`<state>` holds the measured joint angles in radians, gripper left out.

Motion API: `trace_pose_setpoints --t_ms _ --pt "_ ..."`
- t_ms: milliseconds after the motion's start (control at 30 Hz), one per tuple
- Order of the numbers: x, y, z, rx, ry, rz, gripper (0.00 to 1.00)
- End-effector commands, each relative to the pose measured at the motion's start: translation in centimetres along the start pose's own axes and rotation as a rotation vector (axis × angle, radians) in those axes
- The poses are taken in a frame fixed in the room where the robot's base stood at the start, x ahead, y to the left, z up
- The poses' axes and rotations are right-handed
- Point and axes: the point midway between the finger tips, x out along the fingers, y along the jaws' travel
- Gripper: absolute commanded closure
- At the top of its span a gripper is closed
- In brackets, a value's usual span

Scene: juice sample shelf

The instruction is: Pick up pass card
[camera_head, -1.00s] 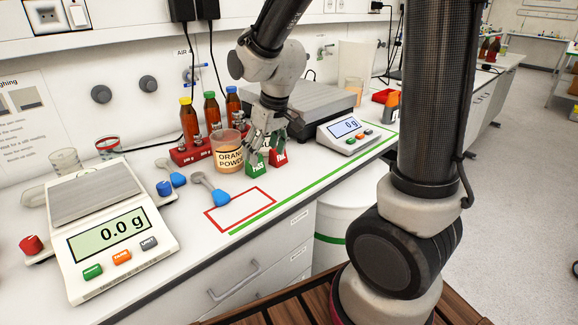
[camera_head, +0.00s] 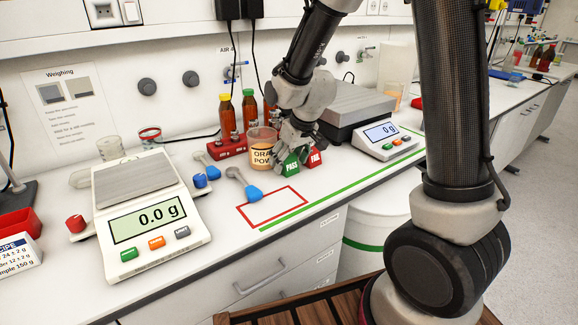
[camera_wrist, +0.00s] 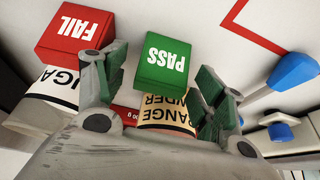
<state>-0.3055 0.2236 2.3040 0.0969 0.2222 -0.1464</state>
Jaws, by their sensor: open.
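The green pass card (camera_head: 287,164) is a small block marked PASS on the white bench. It also shows in the wrist view (camera_wrist: 163,64), ahead of my gripper and roughly between its fingers. My gripper (camera_head: 284,150) is open, its green-padded fingers (camera_wrist: 160,88) spread to either side of the green block's near end. Whether a finger touches it I cannot tell. The red FAIL block (camera_head: 311,158) stands just right of the pass card in the head view and left of it in the wrist view (camera_wrist: 75,33).
The orange powder jar (camera_head: 261,150) stands close behind the pass card. A blue-handled scoop (camera_head: 245,185) lies to the left. A red rectangle (camera_head: 270,206) marks clear bench in front. Scales stand left (camera_head: 155,215) and right (camera_head: 385,137); bottles (camera_head: 249,112) stand behind.

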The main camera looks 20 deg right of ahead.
Motion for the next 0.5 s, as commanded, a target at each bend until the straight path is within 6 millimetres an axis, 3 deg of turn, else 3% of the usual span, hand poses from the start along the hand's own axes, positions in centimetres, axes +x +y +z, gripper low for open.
trace_pose_setpoints --t_ms 67,333,500 --pt "-0.02 0.0 0.0 0.0 0.0 0.0 0.3" --pt "-0.04 -0.01 0.02 0.0 -0.001 0.0 0.76" --pt "-0.05 0.0 0.02 0.0 0.0 0.0 0.76"
